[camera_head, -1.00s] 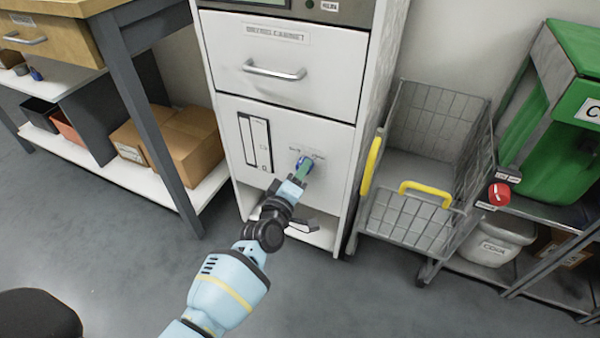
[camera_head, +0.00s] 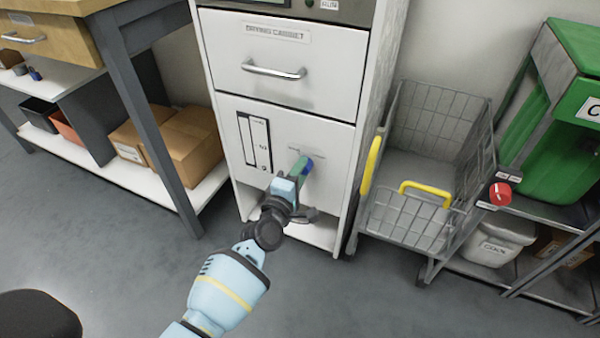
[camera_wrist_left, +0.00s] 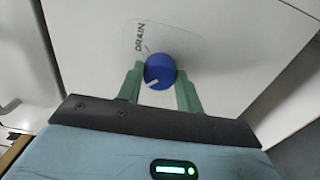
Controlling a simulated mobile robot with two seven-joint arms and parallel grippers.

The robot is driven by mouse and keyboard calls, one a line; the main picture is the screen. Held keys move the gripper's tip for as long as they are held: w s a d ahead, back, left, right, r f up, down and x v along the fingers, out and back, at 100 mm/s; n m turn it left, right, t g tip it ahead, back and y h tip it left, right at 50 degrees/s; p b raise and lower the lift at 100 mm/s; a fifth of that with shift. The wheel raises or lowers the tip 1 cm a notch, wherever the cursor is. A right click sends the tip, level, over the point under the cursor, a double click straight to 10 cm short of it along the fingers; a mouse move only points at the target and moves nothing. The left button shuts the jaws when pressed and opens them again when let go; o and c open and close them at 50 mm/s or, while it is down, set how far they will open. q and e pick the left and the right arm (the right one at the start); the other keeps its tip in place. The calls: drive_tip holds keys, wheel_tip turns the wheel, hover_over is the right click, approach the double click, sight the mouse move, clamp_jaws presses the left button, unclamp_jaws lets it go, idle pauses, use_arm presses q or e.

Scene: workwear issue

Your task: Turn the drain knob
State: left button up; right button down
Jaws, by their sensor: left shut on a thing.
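The drain knob (camera_wrist_left: 160,71) is round and blue with a white pointer mark. It sits on the lower white panel of the drying cabinet (camera_head: 340,145), beside a plate lettered DRAIN (camera_wrist_left: 139,40). In the left wrist view its pointer mark is toward the lower left. My left gripper (camera_wrist_left: 160,80) has its green fingers on both sides of the knob, shut on it. In the head view the left gripper (camera_head: 302,168) covers part of the knob (camera_head: 308,166). My right gripper is not in view.
A cabinet drawer with a handle (camera_head: 273,70) is above the knob. A grey wire cart (camera_head: 425,150) with yellow handles stands close to the cabinet's right. A workbench with boxes (camera_head: 185,142) is on the left.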

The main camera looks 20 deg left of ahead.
use_arm(q)
drive_tip(key=shift+d, duration=0.1)
drive_tip(key=o, duration=1)
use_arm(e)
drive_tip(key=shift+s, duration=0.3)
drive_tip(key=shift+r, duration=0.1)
use_arm(q)
drive_tip(key=s+p, duration=0.1)
drive_tip(key=s, duration=0.3)
drive_tip(key=s+p, duration=0.1)
drive_tip(key=s, duration=0.3)
drive_tip(key=shift+a, duration=0.2)
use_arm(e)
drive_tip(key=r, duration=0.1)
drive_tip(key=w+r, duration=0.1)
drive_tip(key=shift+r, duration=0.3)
use_arm(q)
drive_tip(key=shift+w, duration=0.1)
